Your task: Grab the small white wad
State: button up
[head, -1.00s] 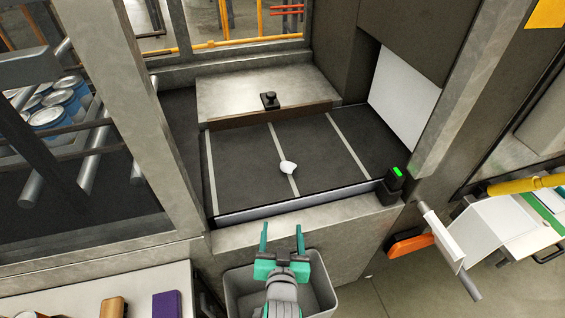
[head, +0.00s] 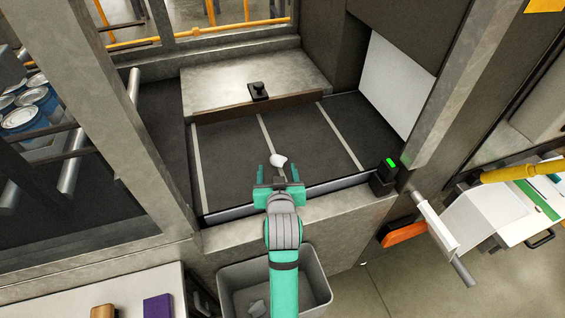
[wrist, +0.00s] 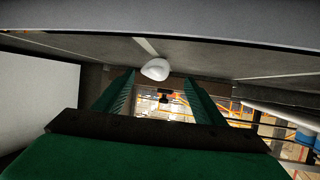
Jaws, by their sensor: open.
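The small white wad (head: 278,160) lies on the dark belt, by the middle pale stripe. My gripper (head: 278,172) is open with its two teal fingers pointing at the wad over the near edge of the belt. In the head view the wad appears at or just beyond the gap between the fingertips; I cannot tell if anything touches. The wad also shows in the wrist view (wrist: 155,69), near the tip of one green finger. The gripper (wrist: 158,75) holds nothing there.
The dark belt (head: 230,150) has pale stripes and a metal front ledge (head: 340,213). A black sensor with a green light (head: 385,175) stands at its right front corner. A grey bin (head: 318,290) stands below. A metal block (head: 215,85) closes the back.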

aim_at(280, 164)
jog(key=shift+d+x, duration=0.2)
jog(key=shift+x, duration=0.7)
jog(key=shift+d+x, duration=0.2)
jog(key=shift+x, duration=0.65)
jog(key=shift+d+x, duration=0.2)
jog(key=shift+x, duration=0.7)
jog(key=c, duration=1.1)
jog(key=shift+w, duration=0.1)
